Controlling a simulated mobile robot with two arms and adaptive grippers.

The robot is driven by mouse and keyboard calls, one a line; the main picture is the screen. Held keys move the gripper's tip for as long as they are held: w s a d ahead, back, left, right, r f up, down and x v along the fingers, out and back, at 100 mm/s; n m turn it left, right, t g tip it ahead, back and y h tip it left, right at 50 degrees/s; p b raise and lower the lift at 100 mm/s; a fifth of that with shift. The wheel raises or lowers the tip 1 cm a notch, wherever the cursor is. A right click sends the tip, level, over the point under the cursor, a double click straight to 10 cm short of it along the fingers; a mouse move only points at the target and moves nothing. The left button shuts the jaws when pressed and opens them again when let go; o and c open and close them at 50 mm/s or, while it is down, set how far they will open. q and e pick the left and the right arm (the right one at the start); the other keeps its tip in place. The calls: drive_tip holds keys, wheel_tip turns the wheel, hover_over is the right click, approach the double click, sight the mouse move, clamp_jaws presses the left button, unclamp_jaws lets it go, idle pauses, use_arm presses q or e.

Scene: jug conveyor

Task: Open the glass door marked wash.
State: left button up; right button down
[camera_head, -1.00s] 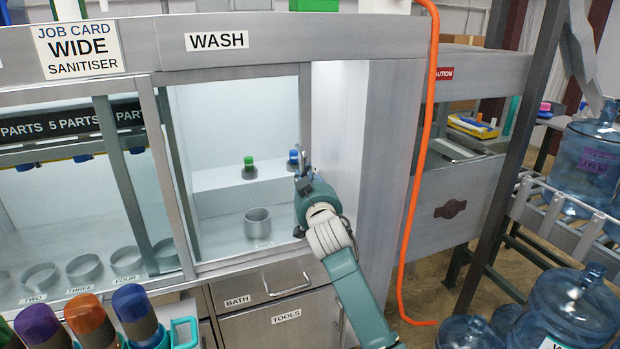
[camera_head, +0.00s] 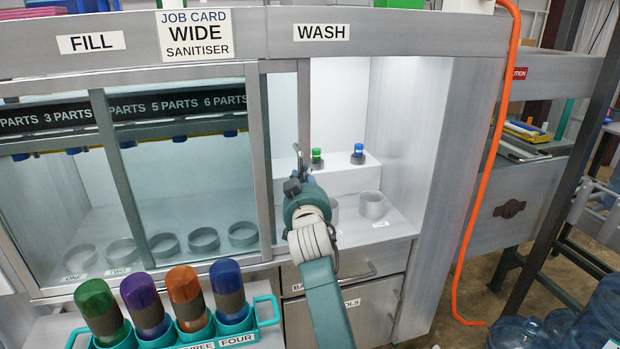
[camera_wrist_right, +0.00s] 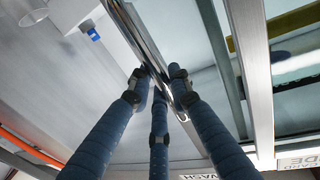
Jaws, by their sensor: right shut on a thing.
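The glass door (camera_head: 282,120) under the WASH label (camera_head: 321,33) has slid left. Only a narrow strip of it shows right of the upright post (camera_head: 259,160). To its right the wash bay stands open. My right gripper (camera_head: 300,172) is at the door's right edge. In the right wrist view, its dark fingers (camera_wrist_right: 163,90) are shut on the door's metal edge bar (camera_wrist_right: 150,45). My left gripper is not in view.
In the open bay, a green-capped item (camera_head: 317,157) and a blue-capped item (camera_head: 358,153) stand on a step, with a grey ring holder (camera_head: 373,205) below. A teal rack (camera_head: 268,309) of bottles stands at front left. An orange hose (camera_head: 487,170) hangs at right.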

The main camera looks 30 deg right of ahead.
drive_tip(key=shift+a+f, duration=0.1)
drive_tip(key=shift+a, duration=0.1)
drive_tip(key=c, duration=1.6)
unclamp_jaws()
drive_tip(key=v, duration=0.7)
drive_tip(key=shift+s+a, duration=0.15)
